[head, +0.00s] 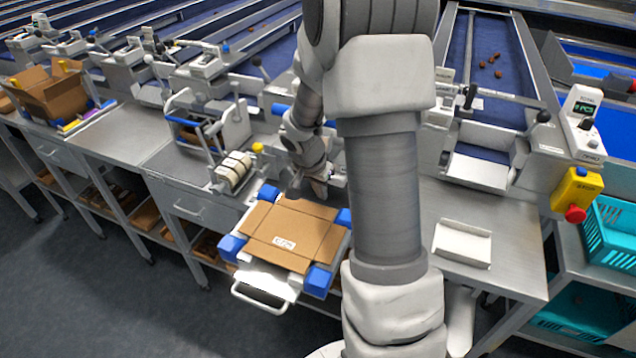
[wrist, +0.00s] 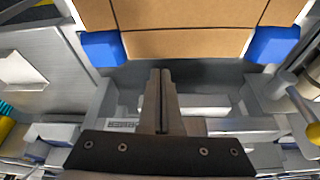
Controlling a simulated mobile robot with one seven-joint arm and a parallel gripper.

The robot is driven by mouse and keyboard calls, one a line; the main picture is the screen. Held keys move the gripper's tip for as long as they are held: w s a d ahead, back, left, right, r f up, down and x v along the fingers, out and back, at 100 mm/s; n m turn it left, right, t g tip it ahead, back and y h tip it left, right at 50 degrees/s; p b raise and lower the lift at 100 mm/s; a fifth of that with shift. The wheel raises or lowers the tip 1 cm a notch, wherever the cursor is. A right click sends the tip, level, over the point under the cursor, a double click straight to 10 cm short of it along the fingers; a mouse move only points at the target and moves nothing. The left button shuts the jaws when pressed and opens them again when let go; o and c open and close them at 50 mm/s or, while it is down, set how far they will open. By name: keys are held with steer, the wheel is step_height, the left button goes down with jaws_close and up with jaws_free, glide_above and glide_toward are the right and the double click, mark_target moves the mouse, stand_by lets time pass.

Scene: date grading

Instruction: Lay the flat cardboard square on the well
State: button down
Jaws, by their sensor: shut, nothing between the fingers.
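The flat brown cardboard square (head: 283,247) has crease lines and a white label. It lies over the well (head: 318,280), a frame with blue corner blocks and a white front handle. The cardboard looks flat and sits between the blue corners; whatever is under it is hidden. In the wrist view the cardboard (wrist: 190,45) fills the top, with two blue corners beside it. My gripper (wrist: 162,73) is shut and empty, its fingertips just short of the cardboard's near edge in that picture. In the head view my arm partly hides the gripper (head: 320,190) behind the well.
A roll holder (head: 233,170) stands to the left of the well. A white tray (head: 463,244) lies on the bench to the right, near a yellow box with a red button (head: 576,195). An open carton (head: 50,92) stands far left.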

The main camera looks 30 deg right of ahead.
steer(key=shift+x, duration=1.05)
steer(key=shift+s+a+f+b, duration=0.2)
steer(key=shift+a+b, duration=0.25)
steer(key=shift+b, duration=0.4)
steer(key=shift+s+a+r+b, duration=0.15)
steer(key=shift+s+a+b, duration=0.1)
steer(key=shift+a+b, duration=0.2)
steer(key=shift+r, duration=0.1)
steer(key=shift+r, duration=0.15)
